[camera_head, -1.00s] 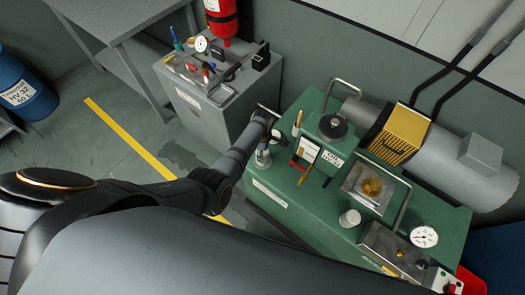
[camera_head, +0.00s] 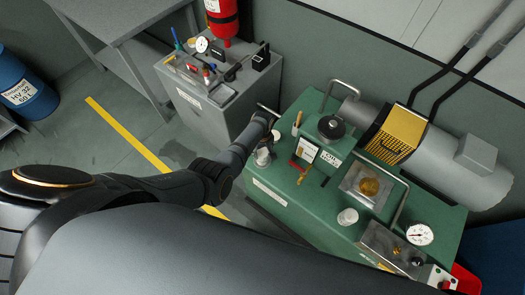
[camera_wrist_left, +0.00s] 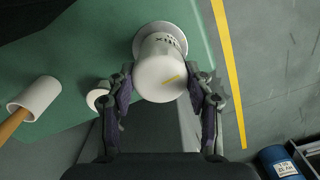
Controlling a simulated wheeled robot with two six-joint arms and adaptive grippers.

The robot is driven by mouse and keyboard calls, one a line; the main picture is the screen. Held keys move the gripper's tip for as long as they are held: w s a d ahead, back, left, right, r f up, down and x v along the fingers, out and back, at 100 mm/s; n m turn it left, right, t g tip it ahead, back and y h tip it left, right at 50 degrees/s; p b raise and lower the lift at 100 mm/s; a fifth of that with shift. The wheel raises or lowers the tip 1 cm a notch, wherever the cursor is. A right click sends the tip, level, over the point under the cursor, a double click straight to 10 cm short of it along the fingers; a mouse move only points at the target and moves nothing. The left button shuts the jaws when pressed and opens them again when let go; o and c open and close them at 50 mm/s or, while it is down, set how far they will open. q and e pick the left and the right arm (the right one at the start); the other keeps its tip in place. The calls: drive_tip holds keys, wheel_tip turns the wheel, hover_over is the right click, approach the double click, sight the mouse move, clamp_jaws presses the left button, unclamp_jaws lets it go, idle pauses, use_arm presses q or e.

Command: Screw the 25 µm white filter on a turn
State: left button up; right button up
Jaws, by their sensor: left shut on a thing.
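A white cylinder, the filter (camera_wrist_left: 158,78), stands between the two fingers of my left gripper (camera_wrist_left: 163,85) in the left wrist view. The gripper is shut on it, one finger on each side. In the head view the left gripper (camera_head: 266,142) is at the left end of the green console, and the filter (camera_head: 263,157) shows small there. My right gripper is not in view.
The green console (camera_head: 270,181) carries a square metal well (camera_head: 351,187), a white cup-like piece (camera_head: 348,216), a gauge (camera_head: 420,235) and a bent rail. A grey cabinet (camera_head: 225,118) stands behind.

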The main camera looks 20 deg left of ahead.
use_arm(q)
drive_tip(key=shift+s+m, duration=0.1)
drive_tip(key=shift+m, duration=0.9)
drive_tip(key=m, duration=0.3)
drive_tip(key=shift+m+p, duration=0.3)
drive_tip(key=shift+p, duration=0.1)
drive_tip(key=o, duration=1.6)
wheel_tip(320, 180, up, 7)
drive_tip(key=p, duration=0.7)
drive_tip(key=shift+r, duration=0.1)
